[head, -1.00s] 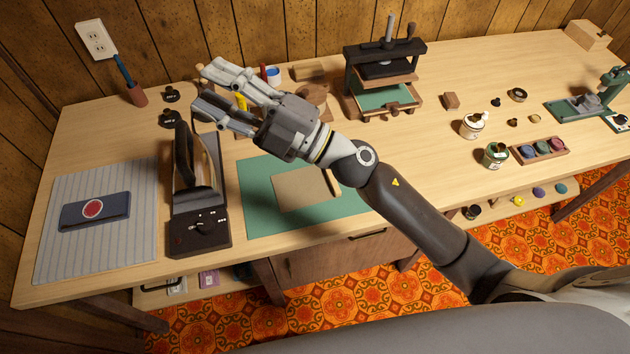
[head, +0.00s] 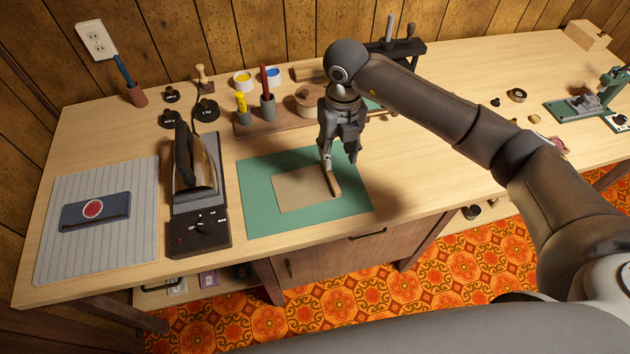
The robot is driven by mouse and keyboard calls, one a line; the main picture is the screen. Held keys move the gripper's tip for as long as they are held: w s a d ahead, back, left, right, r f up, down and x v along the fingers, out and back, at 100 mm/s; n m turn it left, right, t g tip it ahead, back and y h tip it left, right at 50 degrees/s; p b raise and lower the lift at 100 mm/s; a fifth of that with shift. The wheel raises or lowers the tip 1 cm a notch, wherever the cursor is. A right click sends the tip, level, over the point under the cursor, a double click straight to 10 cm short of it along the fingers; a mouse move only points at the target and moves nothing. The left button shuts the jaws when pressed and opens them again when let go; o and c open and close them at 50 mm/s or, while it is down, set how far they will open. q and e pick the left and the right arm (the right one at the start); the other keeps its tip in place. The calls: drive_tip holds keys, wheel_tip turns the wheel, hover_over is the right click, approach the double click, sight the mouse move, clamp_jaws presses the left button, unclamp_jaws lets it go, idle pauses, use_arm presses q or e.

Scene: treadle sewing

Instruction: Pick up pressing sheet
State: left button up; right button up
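A tan sheet with a darker wooden strip along its right edge, which looks like the pressing sheet (head: 298,190), lies flat on the green mat (head: 257,210). My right gripper (head: 339,164) points down at the far end of the wooden strip (head: 333,184). Its fingers are apart, with nothing seen between them. One finger overlaps the far end of the strip in the picture; I cannot tell whether it touches. My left gripper is not in view.
An iron (head: 190,165) stands on its black base left of the mat. Farther left a dark blue cloth item (head: 95,210) lies on a grey striped pad (head: 60,262). A wooden rack (head: 285,127) with pots stands behind the mat. My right arm hides part of the press behind it.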

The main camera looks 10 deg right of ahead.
hover_over(333, 180)
drive_tip(key=f, duration=0.4)
drive_tip(key=shift+d+f+p, duration=0.25)
drive_tip(key=shift+f+p, duration=0.05)
drive_tip(key=shift+a+f+p, duration=0.15)
drive_tip(key=shift+f+p, duration=0.2)
drive_tip(key=shift+f, duration=1)
drive_tip(key=shift+a+f+p, duration=0.1)
drive_tip(key=shift+f+p, duration=0.25)
drive_tip(key=shift+f, duration=1)
clamp_jaws()
